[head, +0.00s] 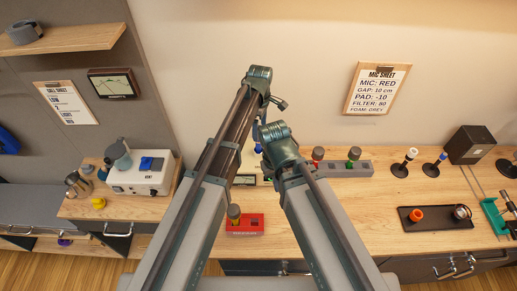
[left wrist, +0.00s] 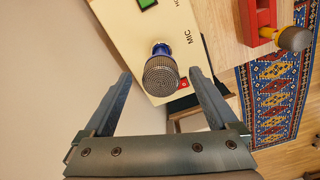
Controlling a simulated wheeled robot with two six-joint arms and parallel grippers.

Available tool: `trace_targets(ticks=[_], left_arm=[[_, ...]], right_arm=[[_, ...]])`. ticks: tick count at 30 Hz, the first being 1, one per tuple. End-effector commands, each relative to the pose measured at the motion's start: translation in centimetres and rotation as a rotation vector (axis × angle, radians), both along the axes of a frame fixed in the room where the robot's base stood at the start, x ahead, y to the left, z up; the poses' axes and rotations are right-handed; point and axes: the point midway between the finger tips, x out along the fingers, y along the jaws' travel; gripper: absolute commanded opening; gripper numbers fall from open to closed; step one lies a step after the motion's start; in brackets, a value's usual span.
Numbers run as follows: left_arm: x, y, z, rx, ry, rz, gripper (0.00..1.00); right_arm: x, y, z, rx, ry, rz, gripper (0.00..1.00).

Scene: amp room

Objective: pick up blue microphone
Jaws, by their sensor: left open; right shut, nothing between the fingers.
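The blue microphone (left wrist: 161,74) shows in the left wrist view, with a round grey mesh head and a blue collar. It stands in a cream box (left wrist: 118,20) marked MIC. My left gripper (left wrist: 160,76) is open, one finger on each side of the microphone head in the picture, with no contact visible. In the head view my arms hide much of the cream box (head: 245,181) and the left fingers. My right gripper (head: 279,140) is shut and empty at the end of my right arm, partly hidden.
A red box (head: 245,225) holds a dark-headed microphone (head: 234,211). A grey rack (head: 335,168) holds red and green microphones. Two stand microphones, one blue-collared (head: 441,157), are further right. A black tray (head: 437,216) lies near the front edge.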

Motion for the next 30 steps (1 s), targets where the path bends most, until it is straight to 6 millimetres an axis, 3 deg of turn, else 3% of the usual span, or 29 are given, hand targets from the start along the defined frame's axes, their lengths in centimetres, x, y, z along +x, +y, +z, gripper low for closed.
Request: trace_targets(ticks=[1,4,16,30], left_arm=[[0.0,0.0,-1.5,0.000,0.000,0.000,0.93],[0.0,0.0,-2.7,0.000,0.000,0.000,0.93],[0.0,0.1,-3.6,0.000,0.000,0.000,0.93],[0.0,0.5,-8.4,0.000,0.000,0.000,0.93]], right_arm=[[0.0,0.0,-1.5,0.000,-0.001,0.001,0.00],[0.0,0.0,-2.7,0.000,-0.001,-0.001,0.00],[0.0,0.0,-3.6,0.001,-0.002,-0.002,0.00],[0.1,0.0,-8.4,0.000,-0.003,-0.001,0.00]])
